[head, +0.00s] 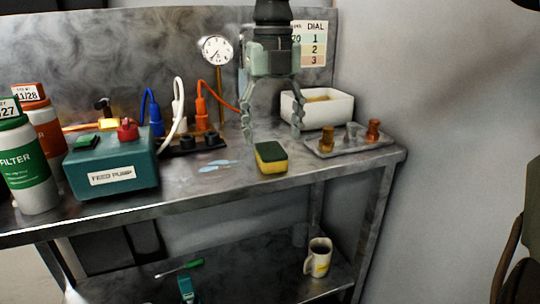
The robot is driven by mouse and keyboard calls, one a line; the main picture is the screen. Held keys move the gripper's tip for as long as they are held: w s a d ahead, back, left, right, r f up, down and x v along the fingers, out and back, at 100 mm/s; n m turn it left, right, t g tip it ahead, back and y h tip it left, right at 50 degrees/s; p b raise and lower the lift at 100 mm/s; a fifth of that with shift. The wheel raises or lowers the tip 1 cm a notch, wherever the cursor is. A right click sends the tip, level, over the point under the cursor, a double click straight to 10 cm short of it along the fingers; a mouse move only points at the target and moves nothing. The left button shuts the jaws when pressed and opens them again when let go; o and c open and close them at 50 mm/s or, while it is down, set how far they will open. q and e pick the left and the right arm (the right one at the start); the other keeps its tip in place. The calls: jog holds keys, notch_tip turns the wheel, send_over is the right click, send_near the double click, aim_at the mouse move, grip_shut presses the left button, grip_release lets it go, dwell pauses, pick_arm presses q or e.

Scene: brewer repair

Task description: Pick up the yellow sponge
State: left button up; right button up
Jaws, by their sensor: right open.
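The yellow sponge (271,158) has a dark green side and sits near the front of the metal bench top (215,187), right of the middle. My right gripper (272,139) hangs down from the top of the head view. Its two fingers are spread apart, empty, and appear just above and behind the sponge. Whether they touch the sponge cannot be told. My left gripper is not in view.
A teal feed pump (110,165) stands left, beside filter bottles. A white bin (317,107) and a tray (352,144) with small fittings stand right. A wet patch (217,166) lies left of the sponge. A mug (317,258) stands below.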

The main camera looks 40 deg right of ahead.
aim_at(271, 149)
notch_tip(271, 149, down, 4)
jog(key=shift+w+a+f, duration=0.1)
jog(key=shift+w+f, duration=0.05)
jog(key=shift+f, duration=0.1)
jog(key=c, duration=0.8)
